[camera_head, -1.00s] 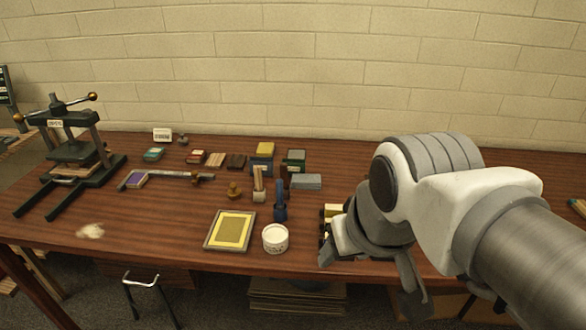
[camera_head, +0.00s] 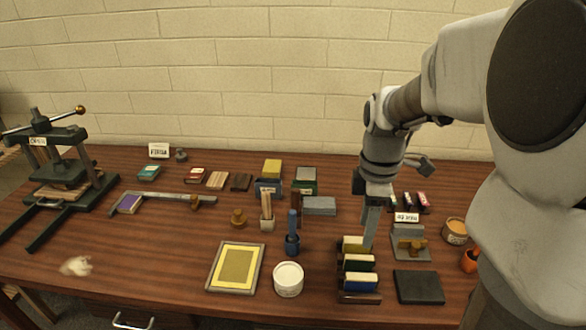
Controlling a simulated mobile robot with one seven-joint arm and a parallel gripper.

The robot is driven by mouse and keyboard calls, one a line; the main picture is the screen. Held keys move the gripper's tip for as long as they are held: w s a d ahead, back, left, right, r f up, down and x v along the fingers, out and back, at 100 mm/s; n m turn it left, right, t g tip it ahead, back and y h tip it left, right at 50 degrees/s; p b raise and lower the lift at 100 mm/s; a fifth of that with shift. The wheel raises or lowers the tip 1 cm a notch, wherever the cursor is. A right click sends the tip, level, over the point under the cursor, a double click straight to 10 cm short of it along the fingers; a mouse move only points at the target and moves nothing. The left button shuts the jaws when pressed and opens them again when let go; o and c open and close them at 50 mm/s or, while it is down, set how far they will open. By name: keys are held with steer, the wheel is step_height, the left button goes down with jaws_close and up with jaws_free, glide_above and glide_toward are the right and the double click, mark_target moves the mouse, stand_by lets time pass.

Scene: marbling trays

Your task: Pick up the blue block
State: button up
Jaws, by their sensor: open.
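A blue block (camera_head: 361,284) with a pale top lies at the front of a small dark rack (camera_head: 358,299), right of the middle of the table. A green block (camera_head: 358,264) and a yellow block (camera_head: 352,244) lie behind it in the same rack. My gripper (camera_head: 369,243) points down at the back right of the rack, near the yellow block and behind the blue one. It is open and holds nothing that I can see. Its fingers overlap in this view, and I cannot tell if they touch the rack.
A white tub (camera_head: 288,279), a blue-handled tool (camera_head: 292,240) and a framed yellow tray (camera_head: 236,268) stand left of the rack. A black slab (camera_head: 419,287) and a grey stand (camera_head: 410,244) are to its right. A dark press (camera_head: 62,178) stands far left.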

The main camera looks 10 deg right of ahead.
steer(key=b, duration=0.2)
glide_above(355, 276)
steer(key=f, duration=1.1)
steer(key=shift+s+d+f, duration=0.1)
steer(key=shift+d+f, duration=0.1)
steer(key=shift+f, duration=0.1)
steer(key=shift+a+f+b, duration=0.15)
steer(key=shift+f+b, duration=0.45)
steer(key=shift+f, duration=2.35)
jaws_close()
